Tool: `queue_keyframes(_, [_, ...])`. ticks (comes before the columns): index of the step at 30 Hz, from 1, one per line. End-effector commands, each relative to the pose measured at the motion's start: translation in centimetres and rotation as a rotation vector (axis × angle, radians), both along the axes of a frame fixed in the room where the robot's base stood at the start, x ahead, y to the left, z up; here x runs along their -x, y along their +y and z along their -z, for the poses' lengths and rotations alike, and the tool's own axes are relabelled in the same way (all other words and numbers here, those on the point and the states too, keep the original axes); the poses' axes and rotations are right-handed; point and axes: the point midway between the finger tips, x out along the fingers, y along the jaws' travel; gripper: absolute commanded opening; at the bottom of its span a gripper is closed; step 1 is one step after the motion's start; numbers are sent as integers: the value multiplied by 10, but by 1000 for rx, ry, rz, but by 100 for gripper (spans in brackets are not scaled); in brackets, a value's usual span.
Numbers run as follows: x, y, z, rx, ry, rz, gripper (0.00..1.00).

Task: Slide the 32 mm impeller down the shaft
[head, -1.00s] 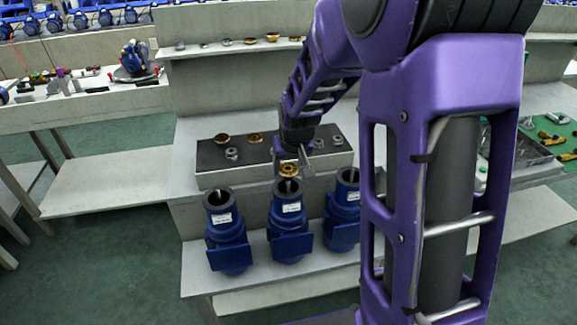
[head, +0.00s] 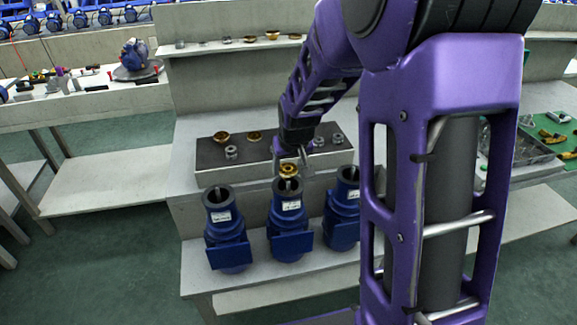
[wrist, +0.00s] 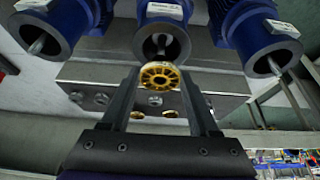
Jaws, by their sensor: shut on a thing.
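A gold vaned impeller (head: 288,171) is between the fingers of my gripper (head: 290,164), which is shut on it. In the wrist view the impeller (wrist: 159,76) sits between both fingertips, its vanes and centre hole showing. The middle blue pump (head: 289,218) stands upright just below it, and its grey shaft (head: 288,185) rises in the round mouth. In the wrist view the shaft (wrist: 161,43) and the impeller appear apart. I cannot tell how exactly they line up. The impeller's size marking cannot be read.
Similar blue pumps stand to the left (head: 227,222) and right (head: 343,208), close beside the middle one. Behind, a dark-topped block (head: 205,158) carries gold and grey parts. A back shelf (head: 180,53) holds several small parts. My arm hides the right side.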

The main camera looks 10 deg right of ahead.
Motion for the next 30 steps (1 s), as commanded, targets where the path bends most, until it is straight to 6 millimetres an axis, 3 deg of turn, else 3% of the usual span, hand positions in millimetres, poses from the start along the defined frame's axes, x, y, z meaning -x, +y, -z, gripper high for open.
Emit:
queue_keyframes(17, [0,0,4,0,-2,0,0])
queue_keyframes(18, [0,0,4,0,-2,0,63])
queue_keyframes(24, [0,0,5,0,-1,0,96])
queue_keyframes(30, [0,0,5,0,0,0,96])
